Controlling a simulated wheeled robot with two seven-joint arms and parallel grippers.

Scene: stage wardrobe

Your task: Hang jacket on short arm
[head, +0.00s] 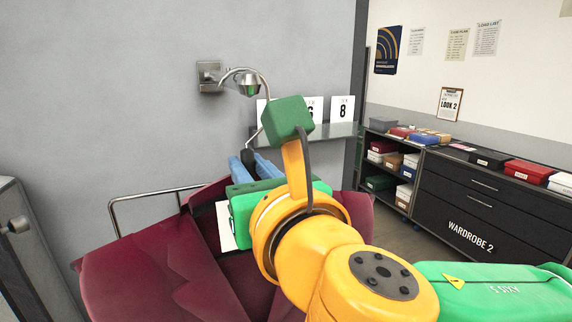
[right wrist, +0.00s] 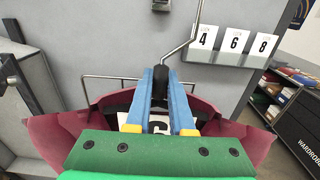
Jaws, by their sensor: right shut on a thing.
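A maroon jacket (head: 150,280) hangs on a hanger with a black neck and a long metal hook (head: 268,98). My right gripper (head: 250,160) is shut on the black hanger neck, which shows between its blue fingers in the right wrist view (right wrist: 160,85). A white card (right wrist: 158,127) lies at the jacket's front, partly hidden. My left gripper is out of view.
A chrome rail (head: 155,195) stands out behind the jacket at left. A narrow shelf (head: 335,132) with number cards is just right of the arm. A dark cabinet (head: 490,205) with boxes stands far right; a grey cabinet (head: 25,255) is at left.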

